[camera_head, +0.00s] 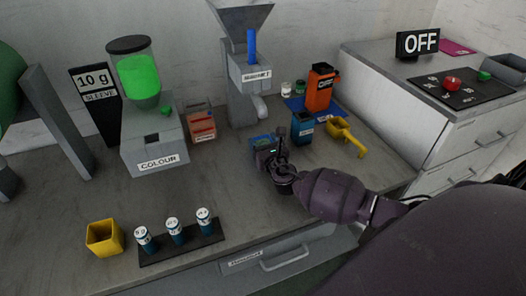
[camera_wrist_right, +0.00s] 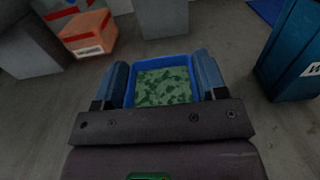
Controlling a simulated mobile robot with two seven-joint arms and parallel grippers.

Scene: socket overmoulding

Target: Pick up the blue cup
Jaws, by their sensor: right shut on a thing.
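The blue cup (camera_wrist_right: 164,63) is in the right wrist view, a square blue container with green pieces inside. It also shows in the head view (camera_head: 261,138), partly hidden behind my right gripper. My right gripper (camera_head: 268,152) has its two fingers (camera_wrist_right: 165,82) on opposite sides of the cup and is shut on it. I cannot tell whether the cup is touching the worktop or lifted. My left gripper does not show in the head view.
A blue labelled container (camera_head: 302,129) stands right of the cup, with a yellow scoop (camera_head: 344,134) and orange container (camera_head: 320,90) beyond. The magnet hopper (camera_head: 247,75) stands behind. A rack (camera_head: 181,242) holds labelled cylinders at the front.

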